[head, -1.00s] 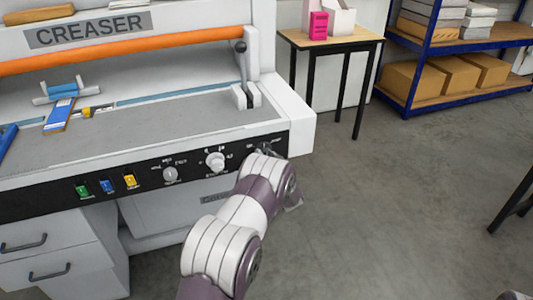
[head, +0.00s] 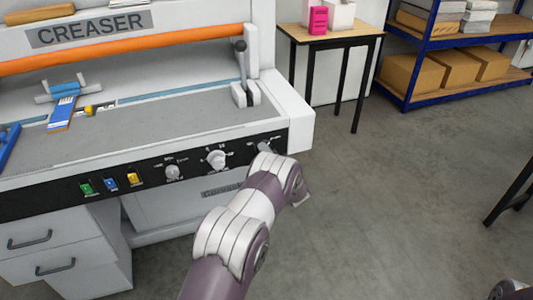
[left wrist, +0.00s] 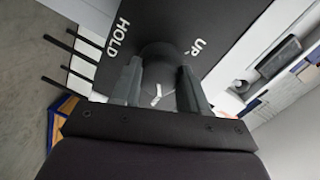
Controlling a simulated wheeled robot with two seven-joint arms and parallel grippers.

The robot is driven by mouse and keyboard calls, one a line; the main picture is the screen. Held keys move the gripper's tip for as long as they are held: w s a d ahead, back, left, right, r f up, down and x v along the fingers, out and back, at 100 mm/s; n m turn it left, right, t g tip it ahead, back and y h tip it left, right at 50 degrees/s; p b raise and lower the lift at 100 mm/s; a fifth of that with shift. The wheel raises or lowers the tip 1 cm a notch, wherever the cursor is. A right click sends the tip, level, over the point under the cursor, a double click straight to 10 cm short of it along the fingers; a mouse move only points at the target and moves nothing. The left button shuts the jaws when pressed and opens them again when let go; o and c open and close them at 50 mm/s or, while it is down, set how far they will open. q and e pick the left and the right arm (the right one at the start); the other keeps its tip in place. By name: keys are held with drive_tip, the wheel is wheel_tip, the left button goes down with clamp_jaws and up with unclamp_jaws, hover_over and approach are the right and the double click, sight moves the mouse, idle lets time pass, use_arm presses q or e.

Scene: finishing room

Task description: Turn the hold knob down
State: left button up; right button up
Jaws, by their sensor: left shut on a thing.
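The creaser's dark front panel (head: 150,179) carries a row of controls. My left gripper (head: 265,148) is at the panel's right end, and the arm hides most of what is there. In the left wrist view, the left gripper (left wrist: 158,88) has one finger on each side of a round dark knob (left wrist: 160,58) and is shut on it. The word HOLD is printed to the knob's left and UP to its right. White lines show between the fingers; I cannot tell which way the knob points. My right gripper is not seen.
Two pale knobs, a smaller one (head: 172,172) and a larger one (head: 216,159), sit left of the gripper. Green, blue and yellow switches (head: 111,184) are farther left. A small table (head: 335,37) and blue shelving (head: 412,60) stand behind.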

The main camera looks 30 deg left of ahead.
use_arm(q)
drive_tip(key=shift+f+m, duration=0.1)
drive_tip(key=shift+m, duration=0.4)
drive_tip(key=o, duration=1.1)
drive_tip(key=shift+c, duration=0.2)
drive_tip(key=shift+d, duration=0.1)
drive_tip(key=v, duration=1.2)
drive_tip(key=shift+s+d+p, duration=0.2)
drive_tip(key=shift+d+p, duration=0.05)
drive_tip(key=shift+p, duration=0.15)
